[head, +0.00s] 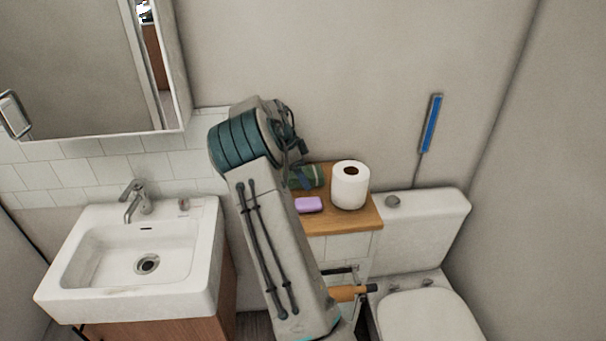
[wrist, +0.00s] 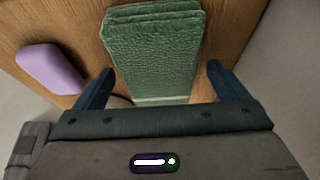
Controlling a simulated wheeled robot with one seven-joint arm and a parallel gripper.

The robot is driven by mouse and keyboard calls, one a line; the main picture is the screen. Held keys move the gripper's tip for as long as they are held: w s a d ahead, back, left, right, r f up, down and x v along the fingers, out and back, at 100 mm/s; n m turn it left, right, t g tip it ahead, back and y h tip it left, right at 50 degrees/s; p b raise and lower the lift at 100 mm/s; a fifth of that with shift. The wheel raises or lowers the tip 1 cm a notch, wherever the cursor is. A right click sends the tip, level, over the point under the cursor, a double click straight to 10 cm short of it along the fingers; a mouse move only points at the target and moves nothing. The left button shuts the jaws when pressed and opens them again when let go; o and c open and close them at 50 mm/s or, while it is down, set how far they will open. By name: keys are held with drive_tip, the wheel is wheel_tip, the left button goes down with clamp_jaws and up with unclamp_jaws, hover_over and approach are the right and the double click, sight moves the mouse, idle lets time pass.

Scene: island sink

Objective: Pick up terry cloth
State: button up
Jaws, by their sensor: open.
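The green terry cloth (head: 306,176) lies folded on the wooden shelf top, partly hidden behind my arm in the head view. In the wrist view the cloth (wrist: 153,52) is large, and its near end lies between my fingers. My gripper (wrist: 160,80) is open, with one blue finger on each side of the cloth. A gap shows between the cloth and each finger, and nothing is held. How high the fingertips are above the shelf I cannot tell. In the head view my arm hides most of the gripper.
A purple soap bar (head: 308,205) lies close to the cloth, left of it in the wrist view (wrist: 50,68). A toilet paper roll (head: 350,185) stands on the wooden shelf (head: 352,221). The sink (head: 140,258) is left, the toilet (head: 425,312) right, and a wall behind.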

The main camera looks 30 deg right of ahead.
drive_tip(key=shift+d+f, duration=0.1)
drive_tip(key=shift+f, duration=0.15)
drive_tip(key=c, duration=1.1)
drive_tip(key=shift+o, duration=0.2)
